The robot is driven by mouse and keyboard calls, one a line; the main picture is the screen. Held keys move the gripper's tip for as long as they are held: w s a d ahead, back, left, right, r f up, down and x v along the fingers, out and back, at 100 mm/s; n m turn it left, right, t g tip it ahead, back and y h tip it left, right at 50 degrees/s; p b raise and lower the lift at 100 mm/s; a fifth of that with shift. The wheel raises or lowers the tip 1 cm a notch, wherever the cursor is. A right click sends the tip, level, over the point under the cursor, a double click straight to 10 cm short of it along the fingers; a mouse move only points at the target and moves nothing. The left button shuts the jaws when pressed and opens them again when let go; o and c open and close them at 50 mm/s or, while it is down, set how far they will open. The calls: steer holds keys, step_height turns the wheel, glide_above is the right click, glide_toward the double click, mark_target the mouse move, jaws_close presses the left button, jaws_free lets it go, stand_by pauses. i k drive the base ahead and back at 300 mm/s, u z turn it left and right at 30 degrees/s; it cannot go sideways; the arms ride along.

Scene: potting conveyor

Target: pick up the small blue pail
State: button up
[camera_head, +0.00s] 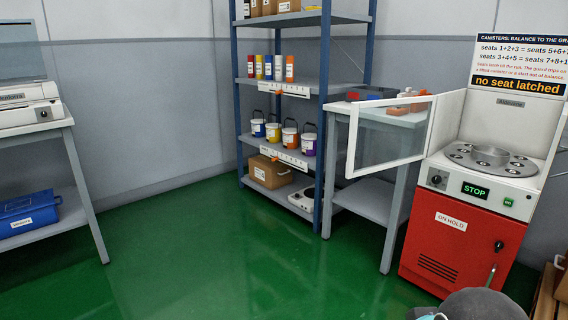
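Several small white pails with coloured lower parts and dark handles stand in a row on a middle shelf of the blue-framed rack. The leftmost, a blue pail (258,128), stands upright beside a yellow pail (273,132). An orange pail (290,137) and a purple pail (308,144) stand to the right. The blue pail is small at this distance, and its front is unobstructed. My gripper is not in view; only a grey rounded part, apparently of my arm, shows at the bottom right.
The rack (324,150) also holds bottles (268,68) above and a cardboard box (270,171) below. Right of it are a grey table (388,120), an open clear door (390,135) and a red machine (460,235). The green floor (210,250) before the rack is clear.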

mark_target(258, 125)
steer(key=u, duration=0.4)
steer(key=i, duration=2.05)
steer(key=u, duration=0.2)
steer(key=i, duration=2.6)
steer(key=z, duration=0.3)
